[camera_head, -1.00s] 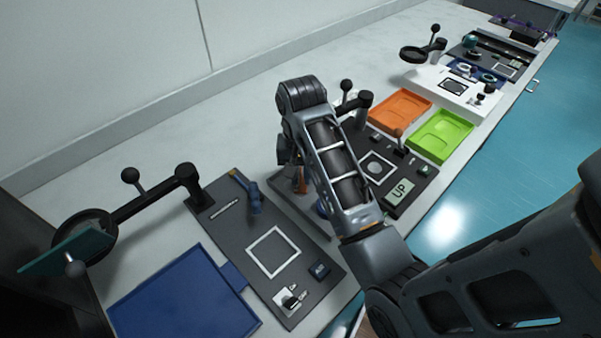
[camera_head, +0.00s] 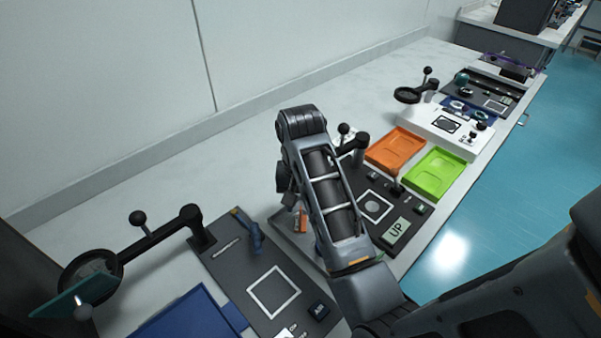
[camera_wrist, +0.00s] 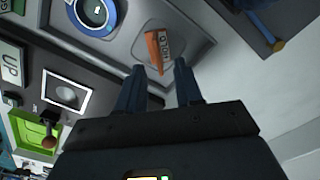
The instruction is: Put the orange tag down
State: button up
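The orange tag (camera_wrist: 157,48) has pale lettering on its side and rests in a recess of a grey tray (camera_wrist: 130,45) in the wrist view. My gripper (camera_wrist: 159,66) is open, with its two dark fingers apart. The tag's narrow end lies just beyond and between the fingertips, and neither finger visibly grips it. In the head view the orange tag (camera_head: 301,219) shows beside my arm. My arm hides much of the tray and most of the gripper there.
A blue ring-shaped piece (camera_wrist: 95,12) sits in the same tray. A dark board with an UP sign (camera_head: 397,232), an orange tray (camera_head: 395,149) and a green tray (camera_head: 434,174) stand to the right. A magnifier arm (camera_head: 150,240) and blue tray (camera_head: 185,318) are at left.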

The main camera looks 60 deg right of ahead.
jog(key=shift+a+r+p, duration=0.2)
jog(key=shift+r+p, duration=0.15)
jog(key=shift+r, duration=0.15)
jog(key=shift+w+d+r, duration=0.15)
jog(key=shift+r, duration=0.5)
jog(key=shift+s+r, duration=0.25)
jog(key=shift+r, duration=2.6)
